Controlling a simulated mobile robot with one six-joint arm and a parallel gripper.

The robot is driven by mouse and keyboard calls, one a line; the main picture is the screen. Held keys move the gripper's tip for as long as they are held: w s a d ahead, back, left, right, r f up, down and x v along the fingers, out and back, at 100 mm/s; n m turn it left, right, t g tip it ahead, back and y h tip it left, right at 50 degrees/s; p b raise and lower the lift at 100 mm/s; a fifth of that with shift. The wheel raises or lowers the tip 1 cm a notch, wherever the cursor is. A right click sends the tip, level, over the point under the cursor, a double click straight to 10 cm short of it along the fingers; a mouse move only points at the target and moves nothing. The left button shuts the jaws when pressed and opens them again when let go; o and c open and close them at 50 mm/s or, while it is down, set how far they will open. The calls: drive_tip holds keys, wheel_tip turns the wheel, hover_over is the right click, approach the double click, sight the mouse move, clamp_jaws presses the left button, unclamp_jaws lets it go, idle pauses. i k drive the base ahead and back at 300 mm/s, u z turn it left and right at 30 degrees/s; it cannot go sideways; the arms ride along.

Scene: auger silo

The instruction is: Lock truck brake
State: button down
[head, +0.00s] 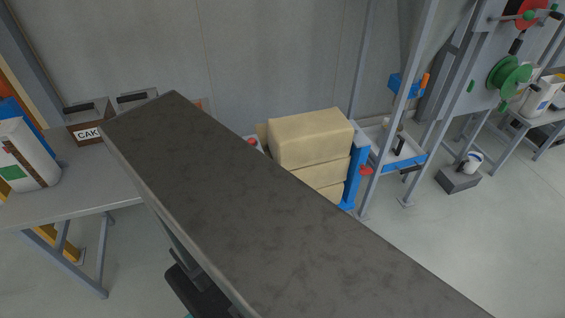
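A blue-framed truck (356,172) stands in the middle of the head view, right of centre. It carries a stack of tan sacks or blocks (310,138). A small red part (366,170) shows at the right side of the blue frame; I cannot tell whether it is the brake or how it is set. The truck's lower part and wheels are hidden behind a long dark slab in the foreground. My gripper is not in view.
The long dark slab (270,205) crosses the foreground diagonally. A grey table (75,195) with a white container (28,155) and boxes stands left. A metal frame with a blue-edged shelf (405,162) stands right of the truck. Open floor (470,235) lies at right.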

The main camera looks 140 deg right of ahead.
sight(365, 171)
drive_tip(key=u, duration=0.7)
drive_tip(key=k, duration=0.15)
drive_tip(key=z, duration=2.75)
drive_tip(key=k, duration=0.2)
drive_tip(key=z, duration=2.1)
drive_tip(key=k, duration=0.3)
drive_tip(key=z, duration=1.5)
